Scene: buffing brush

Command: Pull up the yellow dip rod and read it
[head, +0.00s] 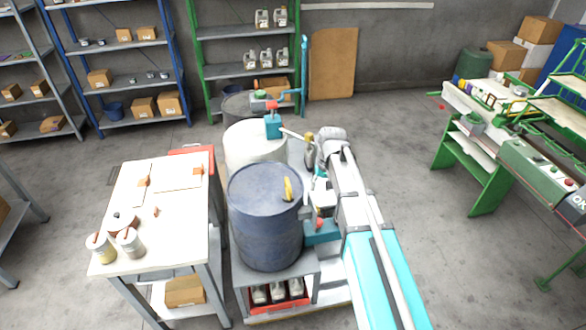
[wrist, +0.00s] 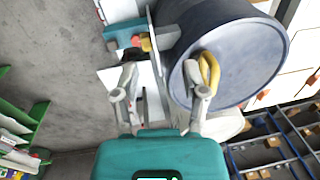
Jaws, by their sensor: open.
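The yellow dip rod (head: 288,188) shows as a yellow loop handle standing up from the top of the blue drum (head: 265,225); the rest of the rod is hidden. In the wrist view the handle (wrist: 213,70) is beside my right-hand finger, partly behind it, and outside the gap between the fingers. The blue drum (wrist: 245,50) fills the upper right there. My gripper (wrist: 160,76) is open, with nothing between its fingers. Whether the finger touches the handle I cannot tell. In the head view my arm reaches along the drum's right side.
A white drum (head: 250,145) stands behind the blue one. A teal and red fitting (head: 320,232) is at the blue drum's right. A table (head: 165,225) with cans stands left, a green bench (head: 485,150) right. Open floor lies between my arm and the bench.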

